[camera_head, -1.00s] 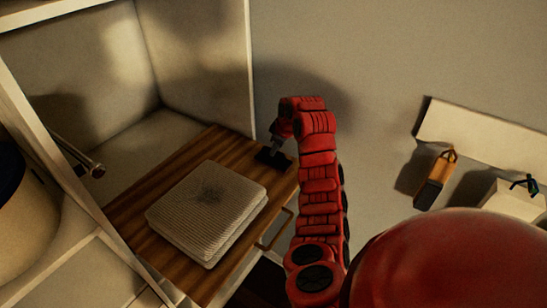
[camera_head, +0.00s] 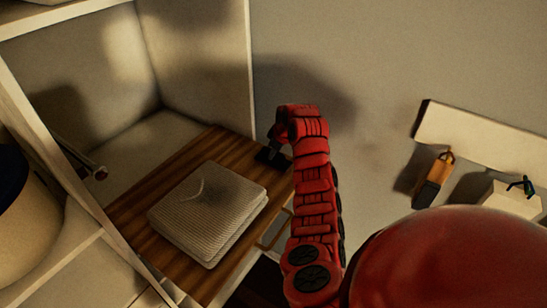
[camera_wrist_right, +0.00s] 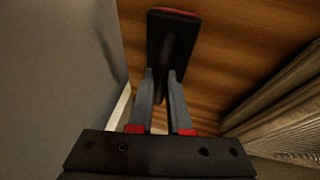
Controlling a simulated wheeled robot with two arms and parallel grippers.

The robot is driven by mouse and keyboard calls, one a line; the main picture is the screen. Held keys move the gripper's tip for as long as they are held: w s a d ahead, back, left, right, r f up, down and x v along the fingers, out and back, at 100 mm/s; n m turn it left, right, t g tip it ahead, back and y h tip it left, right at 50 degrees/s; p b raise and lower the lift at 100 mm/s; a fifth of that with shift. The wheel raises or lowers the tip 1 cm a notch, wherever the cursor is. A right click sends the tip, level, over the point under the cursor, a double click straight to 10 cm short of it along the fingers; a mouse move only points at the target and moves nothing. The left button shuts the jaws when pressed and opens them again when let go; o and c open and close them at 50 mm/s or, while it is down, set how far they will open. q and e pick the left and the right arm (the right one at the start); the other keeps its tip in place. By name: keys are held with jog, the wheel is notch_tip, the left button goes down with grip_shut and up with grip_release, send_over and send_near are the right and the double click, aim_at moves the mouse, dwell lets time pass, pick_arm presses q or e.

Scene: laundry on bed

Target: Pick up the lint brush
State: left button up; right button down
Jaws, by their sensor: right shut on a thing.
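The lint brush (camera_head: 271,157) is a dark, flat-headed brush at the back right end of the wooden board. In the right wrist view its black head with a red edge (camera_wrist_right: 173,38) lies over the wood, with its narrow handle pointing toward my fingers. My right gripper (camera_head: 275,147) is over the brush, and its two grey fingers (camera_wrist_right: 161,88) are shut on the handle. I cannot tell whether the brush is clear of the wood. My left gripper is not in view.
A folded ribbed light cloth (camera_head: 207,212) lies on the wooden board (camera_head: 135,222), left of my right arm. A pale panel (camera_head: 250,70) stands behind. An orange and black item (camera_head: 434,180) hangs on the wall rack (camera_head: 480,137) at right.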

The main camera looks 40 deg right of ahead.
jog(key=shift+r+b, duration=0.1)
jog(key=shift+b, duration=0.3)
notch_tip(320, 180, up, 8)
jog(key=b, duration=0.3)
jog(key=shift+a+r+b, duration=0.1)
jog(key=shift+a+b, duration=0.05)
jog(key=shift+b, duration=0.15)
jog(key=s+a+r+p, duration=0.1)
jog(key=s+a+p, duration=0.2)
jog(key=a, duration=0.6)
jog(key=s+a+r+p, duration=0.2)
jog(key=s+a+p, duration=0.2)
jog(key=a, duration=0.5)
jog(key=shift+s+a, duration=0.15)
jog(key=shift+s, duration=0.2)
